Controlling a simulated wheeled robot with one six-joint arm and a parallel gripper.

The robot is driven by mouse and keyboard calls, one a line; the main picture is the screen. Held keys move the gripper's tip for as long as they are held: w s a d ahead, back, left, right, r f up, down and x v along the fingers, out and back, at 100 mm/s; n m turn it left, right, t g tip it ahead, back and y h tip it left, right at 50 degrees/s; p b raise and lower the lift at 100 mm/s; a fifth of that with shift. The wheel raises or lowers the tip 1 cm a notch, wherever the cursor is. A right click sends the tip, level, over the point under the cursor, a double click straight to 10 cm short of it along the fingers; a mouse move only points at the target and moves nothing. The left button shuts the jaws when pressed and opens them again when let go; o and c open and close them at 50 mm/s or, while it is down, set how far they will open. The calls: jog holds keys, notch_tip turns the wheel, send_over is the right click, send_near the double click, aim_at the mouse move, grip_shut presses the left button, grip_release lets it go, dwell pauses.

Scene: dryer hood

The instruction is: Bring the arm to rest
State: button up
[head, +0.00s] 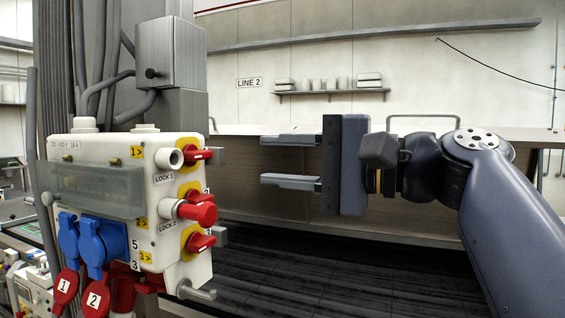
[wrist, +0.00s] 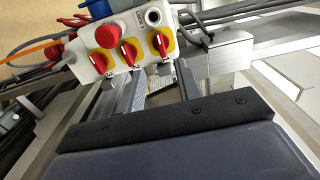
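My gripper (head: 290,160) is in the middle of the head view, level and pointing left, with its two fingers apart and nothing between them. My arm reaches in from the right. The fingertips are a clear gap to the right of the white switch box (head: 100,205). In the wrist view the gripper's dark body fills the bottom, its fingers (wrist: 150,95) point up the picture, and the switch box (wrist: 125,65) is beyond them. The box has several red switches on yellow plates, a red knob (head: 203,214), and LOCK 1 and LOCK 2 labels.
A grey post (head: 187,110) with cables and a metal box (head: 170,53) stands behind the switch box. Blue sockets (head: 103,243) and red tags marked 1 and 2 hang below. A long grey hood (head: 400,210) runs behind my gripper. A wall shelf (head: 330,91) is farther back.

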aim_at(202, 157)
jog(key=shift+a, duration=0.15)
jog(key=p+x, duration=0.3)
jog(key=x, duration=0.7)
jog(key=shift+w+a+r, duration=0.1)
jog(key=shift+w+a, duration=0.1)
jog(key=shift+a, duration=0.1)
jog(key=shift+d, duration=0.15)
